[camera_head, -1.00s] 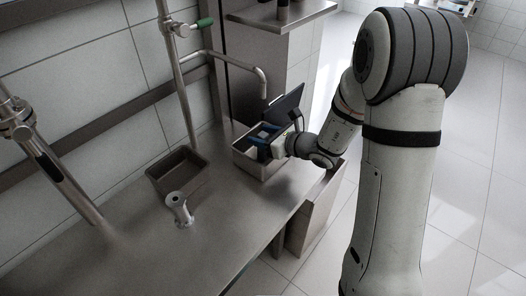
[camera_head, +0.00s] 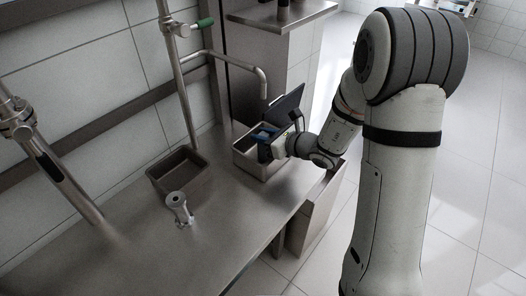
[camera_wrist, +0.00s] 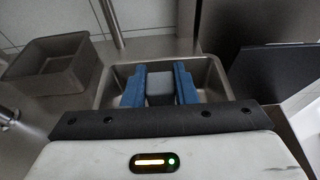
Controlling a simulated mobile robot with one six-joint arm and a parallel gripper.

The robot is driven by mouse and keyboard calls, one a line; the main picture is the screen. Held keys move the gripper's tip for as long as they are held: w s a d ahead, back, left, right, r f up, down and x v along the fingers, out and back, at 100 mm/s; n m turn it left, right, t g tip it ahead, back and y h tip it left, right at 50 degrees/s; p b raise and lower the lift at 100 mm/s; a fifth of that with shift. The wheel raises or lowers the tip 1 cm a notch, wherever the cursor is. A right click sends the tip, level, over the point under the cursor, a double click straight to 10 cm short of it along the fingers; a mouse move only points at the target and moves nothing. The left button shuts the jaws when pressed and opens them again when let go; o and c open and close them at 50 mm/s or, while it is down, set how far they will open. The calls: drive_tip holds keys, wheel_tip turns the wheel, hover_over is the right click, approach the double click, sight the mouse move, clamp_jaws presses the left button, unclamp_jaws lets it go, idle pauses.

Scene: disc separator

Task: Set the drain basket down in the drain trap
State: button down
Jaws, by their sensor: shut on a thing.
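My gripper (camera_head: 264,134) has blue fingers and is over the metal basin (camera_head: 247,168), which looks like the drain trap, near the counter's right end. In the wrist view my gripper (camera_wrist: 160,88) is shut on a small grey block-like piece (camera_wrist: 160,90), apparently part of the drain basket. The basin (camera_wrist: 106,88) shows around and beyond the fingers in that view. The lower part of the held piece is hidden by the fingers and wrist, so I cannot tell whether it touches the basin.
A brown-grey rectangular tub (camera_head: 178,173) is left of the basin, with a small metal fitting (camera_head: 178,207) in front of it. A curved pipe (camera_head: 235,66) arches behind the basin. A dark flat panel (camera_head: 288,105) stands close to my wrist.

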drive_tip(key=shift+r, duration=0.15)
drive_tip(key=shift+r+p, duration=1.95)
drive_tip(key=shift+r, duration=0.9)
